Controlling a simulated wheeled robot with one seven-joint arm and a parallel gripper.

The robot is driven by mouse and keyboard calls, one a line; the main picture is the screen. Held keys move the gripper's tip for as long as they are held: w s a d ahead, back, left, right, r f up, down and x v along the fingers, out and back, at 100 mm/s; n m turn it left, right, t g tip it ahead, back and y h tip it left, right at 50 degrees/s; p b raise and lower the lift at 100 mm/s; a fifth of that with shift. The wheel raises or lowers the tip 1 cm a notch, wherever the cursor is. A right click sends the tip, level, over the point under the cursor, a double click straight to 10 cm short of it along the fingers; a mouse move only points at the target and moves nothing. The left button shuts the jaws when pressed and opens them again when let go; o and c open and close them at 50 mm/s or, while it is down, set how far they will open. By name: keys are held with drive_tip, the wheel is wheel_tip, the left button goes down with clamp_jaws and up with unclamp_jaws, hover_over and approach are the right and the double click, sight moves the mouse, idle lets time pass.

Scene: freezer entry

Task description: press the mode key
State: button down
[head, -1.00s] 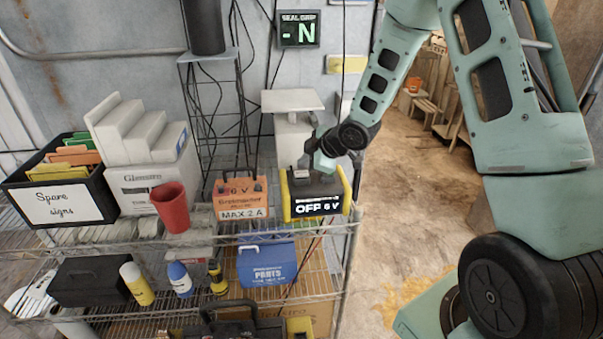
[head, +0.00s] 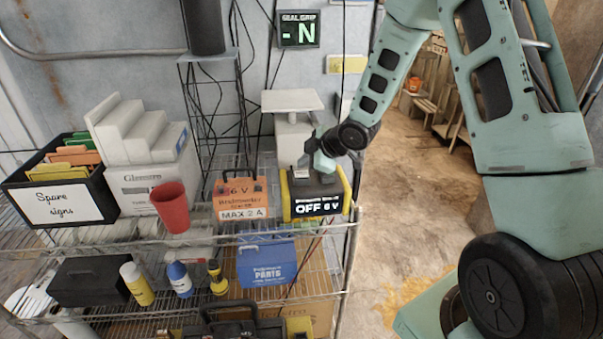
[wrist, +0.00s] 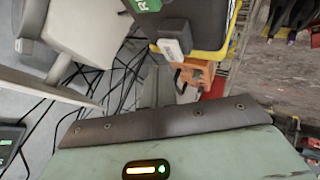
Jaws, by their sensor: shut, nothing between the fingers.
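A yellow and black power unit (head: 286,202) stands on the right end of the upper shelf. Its front display reads "OFF" and what looks like "6 V". My gripper (head: 315,160) is shut and empty, low over the unit's top; contact cannot be told. The green key's lettering is mostly cut off, and I cannot tell which key is the mode key. The fingertips are not clear in the wrist view.
A red cup (head: 171,208) is farther left. A wall display (head: 298,30) reads "-N". A pale stand (head: 292,102) rises behind the unit. Open floor lies right of the shelf.

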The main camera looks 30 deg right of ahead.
sight(305, 174)
drive_tip(key=shift+f, duration=0.1)
drive_tip(key=shift+f+b, duration=0.35)
drive_tip(key=shift+b, duration=0.05)
drive_tip(key=shift+f+b, duration=0.45)
idle(0.6)
drive_tip(key=shift+r+p, duration=0.8)
drive_tip(key=shift+r, duration=0.1)
wheel_tip(305, 174, up, 5)
drive_tip(key=p, duration=0.4)
drive_tip(key=shift+r, duration=0.1)
idle(0.8)
